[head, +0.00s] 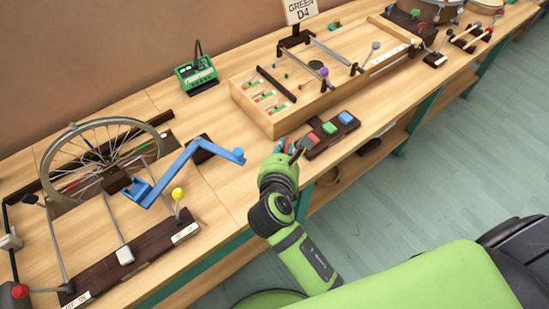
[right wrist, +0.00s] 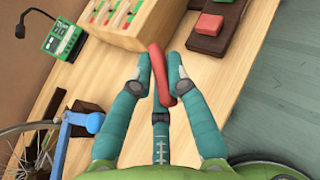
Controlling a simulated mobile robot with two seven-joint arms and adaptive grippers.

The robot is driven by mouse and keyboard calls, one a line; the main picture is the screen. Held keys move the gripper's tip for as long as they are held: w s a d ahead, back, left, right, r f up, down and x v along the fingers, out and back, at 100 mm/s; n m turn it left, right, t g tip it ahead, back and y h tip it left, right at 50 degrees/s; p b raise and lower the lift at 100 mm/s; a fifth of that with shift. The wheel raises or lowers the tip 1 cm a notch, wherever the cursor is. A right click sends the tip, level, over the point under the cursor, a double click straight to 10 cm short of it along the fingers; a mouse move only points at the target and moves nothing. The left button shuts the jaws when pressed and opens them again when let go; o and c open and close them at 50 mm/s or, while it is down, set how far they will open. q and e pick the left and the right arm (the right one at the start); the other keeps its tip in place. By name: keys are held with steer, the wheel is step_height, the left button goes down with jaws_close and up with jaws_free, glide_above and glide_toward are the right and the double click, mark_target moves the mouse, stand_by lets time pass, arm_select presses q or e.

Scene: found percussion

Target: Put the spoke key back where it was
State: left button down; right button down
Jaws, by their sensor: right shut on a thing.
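My right gripper (head: 285,149) is at the front edge of the bench, just left of a dark block with coloured buttons. In the right wrist view my right gripper (right wrist: 159,72) is shut on a red, elongated piece with rounded ends, which I take to be the spoke key (right wrist: 160,76). It is held between the teal fingertips above the bare wood. In the head view the fingers mostly hide it. The spoked wheel (head: 105,150) stands at the left of the bench. My left gripper is not in view.
The button block (head: 331,134) is close to the right of my gripper. A wooden box (head: 262,117) with sliders is behind it. A blue crank arm (head: 180,165) rises at the left, near a yellow-knobbed lever (head: 178,194). A green device (head: 196,74) stands at the back. Bare bench lies between crank and gripper.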

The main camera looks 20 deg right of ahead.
steer(key=w+a+f, duration=0.1)
steer(key=w+f, duration=0.1)
steer(key=w, duration=0.1)
steer(key=shift+a+f, duration=0.35)
steer(key=shift+a, duration=0.05)
step_height(320, 180, down, 3)
steer(key=shift+s+f+b, duration=0.1)
steer(key=shift+f+b, duration=0.1)
steer(key=shift+b, duration=0.3)
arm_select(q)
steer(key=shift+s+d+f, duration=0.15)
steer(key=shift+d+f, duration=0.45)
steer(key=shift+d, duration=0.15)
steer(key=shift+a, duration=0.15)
arm_select(e)
steer(key=c, duration=1.2)
jaws_free()
steer(key=shift+f, duration=0.1)
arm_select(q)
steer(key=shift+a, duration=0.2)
